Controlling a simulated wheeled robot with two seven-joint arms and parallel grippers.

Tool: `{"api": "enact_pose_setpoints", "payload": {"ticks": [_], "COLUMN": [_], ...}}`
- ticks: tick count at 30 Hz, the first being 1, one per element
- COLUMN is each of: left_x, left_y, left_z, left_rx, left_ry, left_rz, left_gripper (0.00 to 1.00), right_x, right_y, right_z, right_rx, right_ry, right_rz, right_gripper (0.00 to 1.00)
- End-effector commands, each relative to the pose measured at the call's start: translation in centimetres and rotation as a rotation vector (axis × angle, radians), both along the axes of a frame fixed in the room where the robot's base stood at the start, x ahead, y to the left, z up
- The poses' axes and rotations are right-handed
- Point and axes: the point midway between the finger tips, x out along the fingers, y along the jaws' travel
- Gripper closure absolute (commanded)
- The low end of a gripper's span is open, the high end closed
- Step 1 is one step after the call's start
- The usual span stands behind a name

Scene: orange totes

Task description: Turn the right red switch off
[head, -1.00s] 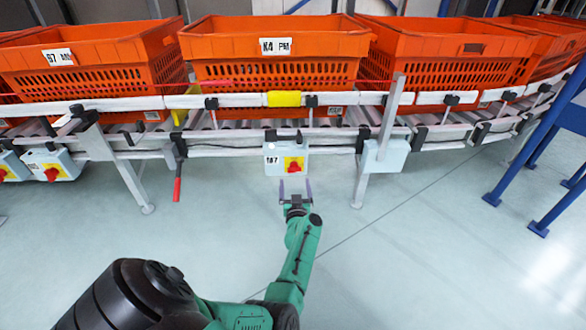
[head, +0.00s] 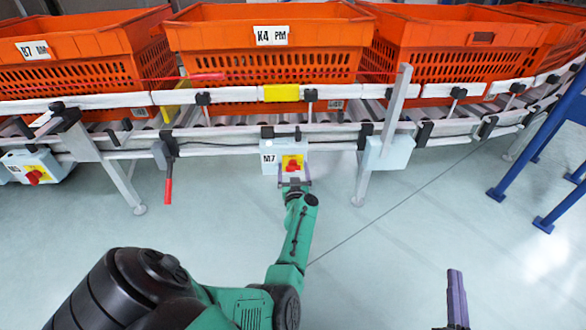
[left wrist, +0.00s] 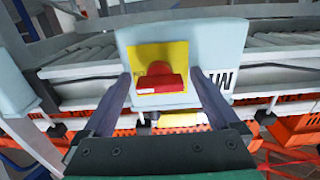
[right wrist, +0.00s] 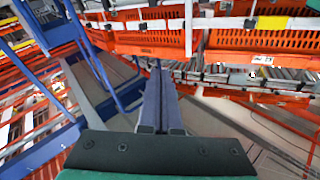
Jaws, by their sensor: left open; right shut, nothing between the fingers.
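A red rotary switch (head: 292,165) on a yellow plate sits on a pale box labelled M7 under the conveyor. In the left wrist view the red switch (left wrist: 160,80) lies between the fingertips, with gaps on both sides. My left gripper (head: 295,182) is open just in front of it. I cannot tell how far the fingers reach around the knob. Another red switch (head: 35,175) is on a box at the far left. My right gripper (head: 457,283) is shut and empty over the floor at lower right; its fingers (right wrist: 160,75) meet in the right wrist view.
Orange totes (head: 265,65) stand on the roller conveyor (head: 225,137) above. A red-handled lever (head: 168,188) hangs left of the M7 box. A plain pale box (head: 388,153) and support leg are on its right. A blue frame (head: 535,150) stands at right. The floor is clear.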

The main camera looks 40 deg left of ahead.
Motion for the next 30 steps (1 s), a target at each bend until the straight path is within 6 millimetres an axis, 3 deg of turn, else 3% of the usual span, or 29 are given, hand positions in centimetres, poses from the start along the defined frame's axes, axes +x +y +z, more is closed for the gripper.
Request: {"api": "enact_pose_setpoints", "payload": {"ticks": [3, 9, 10, 22, 30], "left_x": [0.0, 0.0, 0.0, 0.0, 0.0], "left_y": [0.0, 0.0, 0.0, 0.0, 0.0], "left_z": [0.0, 0.0, 0.0, 0.1, 0.1], "left_rx": [0.000, 0.000, 0.000, -0.048, -0.182], "left_ry": [0.000, 0.000, 0.000, -0.045, -0.170], "left_rz": [0.000, 0.000, 0.000, 0.000, -0.001], "left_gripper": [0.09, 0.85, 0.91, 0.91, 0.91], "right_x": [0.0, 0.0, 0.0, -0.3, -2.4], "right_y": [0.0, 0.0, 0.0, 0.1, 0.5], "right_z": [0.0, -0.1, -0.1, -1.1, -5.7], "right_rx": [0.000, 0.000, 0.000, -0.003, -0.025], "right_ry": [0.001, 0.002, 0.003, 0.039, 0.179], "right_rz": [0.000, 0.001, 0.001, 0.007, 0.026], "right_gripper": [1.00, 1.00, 1.00, 1.00, 1.00]}}
